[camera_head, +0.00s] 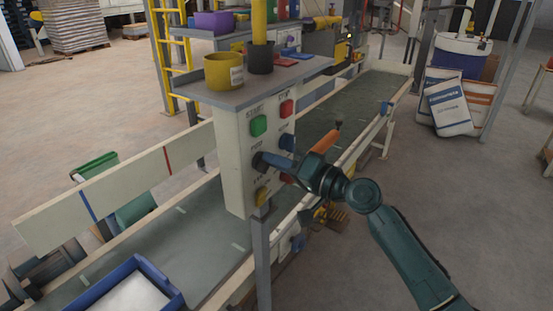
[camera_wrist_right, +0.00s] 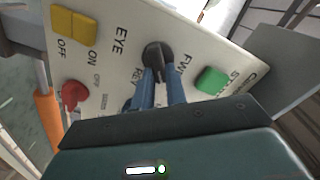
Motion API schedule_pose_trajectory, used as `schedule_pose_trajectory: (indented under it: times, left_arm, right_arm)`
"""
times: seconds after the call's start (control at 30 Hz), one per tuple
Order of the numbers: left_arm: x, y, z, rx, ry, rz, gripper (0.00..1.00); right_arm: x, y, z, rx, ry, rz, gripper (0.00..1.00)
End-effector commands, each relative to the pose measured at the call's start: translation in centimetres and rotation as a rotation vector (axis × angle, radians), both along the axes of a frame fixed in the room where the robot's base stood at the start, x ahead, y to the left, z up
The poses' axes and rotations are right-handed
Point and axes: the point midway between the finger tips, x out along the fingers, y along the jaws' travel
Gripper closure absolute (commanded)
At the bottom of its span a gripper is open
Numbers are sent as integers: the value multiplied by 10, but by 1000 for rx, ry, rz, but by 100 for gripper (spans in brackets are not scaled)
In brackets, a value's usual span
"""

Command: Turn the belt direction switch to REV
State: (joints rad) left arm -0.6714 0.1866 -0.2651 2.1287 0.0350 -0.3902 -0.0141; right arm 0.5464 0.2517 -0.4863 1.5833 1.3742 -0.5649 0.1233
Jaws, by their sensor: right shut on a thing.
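The belt direction switch is a black knob (camera_wrist_right: 157,53) on the pale control panel (camera_wrist_right: 215,50), between the FWD and REV labels in the right wrist view. My right gripper (camera_wrist_right: 160,75) is shut on the knob, with one blue finger on each side. In the head view my right gripper (camera_head: 260,161) reaches the panel (camera_head: 232,165) from the right and hides the knob. Which label the knob points to cannot be told. My left gripper is not in view.
Close to the knob are a green START button (camera_head: 258,126), a red button (camera_head: 286,108), a blue control (camera_head: 287,142) and a yellow switch (camera_head: 262,195). A shelf (camera_head: 215,95) with a yellow cup (camera_head: 223,72) tops the panel.

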Motion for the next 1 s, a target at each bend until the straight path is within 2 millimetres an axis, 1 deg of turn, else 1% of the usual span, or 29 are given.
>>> schedule_pose_trajectory:
  times: [0.2, 0.5, 0.73, 1.0]
  left_arm:
    - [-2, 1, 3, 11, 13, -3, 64]
    - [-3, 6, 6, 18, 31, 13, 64]
    - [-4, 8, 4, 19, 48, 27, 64]
    - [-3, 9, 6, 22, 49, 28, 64]
  right_arm:
    - [1, -1, -1, 122, 169, -1, 100]
    - [2, -1, -4, 265, 367, -1, 100]
    - [2, -1, -6, 340, 470, 0, 100]
    - [2, -2, -8, 379, 525, 0, 100]
